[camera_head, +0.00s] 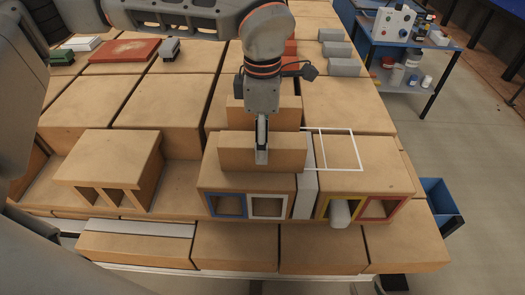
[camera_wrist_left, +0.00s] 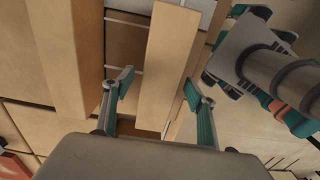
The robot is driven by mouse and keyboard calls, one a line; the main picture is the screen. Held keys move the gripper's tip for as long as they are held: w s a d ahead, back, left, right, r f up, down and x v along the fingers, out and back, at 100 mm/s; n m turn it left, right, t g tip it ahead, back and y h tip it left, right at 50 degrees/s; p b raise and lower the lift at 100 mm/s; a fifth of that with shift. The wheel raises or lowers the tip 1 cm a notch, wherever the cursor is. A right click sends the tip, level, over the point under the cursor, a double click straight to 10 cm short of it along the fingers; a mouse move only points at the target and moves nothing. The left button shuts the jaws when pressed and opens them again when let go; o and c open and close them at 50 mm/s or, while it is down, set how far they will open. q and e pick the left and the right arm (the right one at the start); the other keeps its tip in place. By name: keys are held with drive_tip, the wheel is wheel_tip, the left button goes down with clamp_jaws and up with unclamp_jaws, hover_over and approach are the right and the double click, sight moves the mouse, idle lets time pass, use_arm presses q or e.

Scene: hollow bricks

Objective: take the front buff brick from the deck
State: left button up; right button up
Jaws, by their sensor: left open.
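The front buff brick (camera_head: 235,155) stands long side across on top of a hollow block with blue- and white-framed openings. A second buff brick (camera_head: 288,113) stands behind it. My left gripper (camera_head: 262,144), its arm coming in from the left, is down over the front brick; the rear finger is hidden in the head view. In the left wrist view the gripper (camera_wrist_left: 158,88) is open, one finger on each side of the front brick (camera_wrist_left: 172,45), with gaps showing. The second brick (camera_wrist_left: 62,60) is at left. My right gripper (camera_wrist_left: 245,55) seems to show at right there, its jaws unclear.
A white outline (camera_head: 355,150) lies on the hollow block to the right, with a pale cylinder (camera_head: 340,212) at its yellow opening. Another hollow block (camera_head: 110,158) stands at left. A blue table (camera_head: 410,47) with items stands behind at right, a blue bin (camera_head: 440,203) beside the deck.

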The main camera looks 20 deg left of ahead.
use_arm(q)
drive_tip(key=shift+f, duration=0.25)
clamp_jaws()
drive_tip(key=shift+r, duration=0.1)
drive_tip(key=shift+r, duration=0.15)
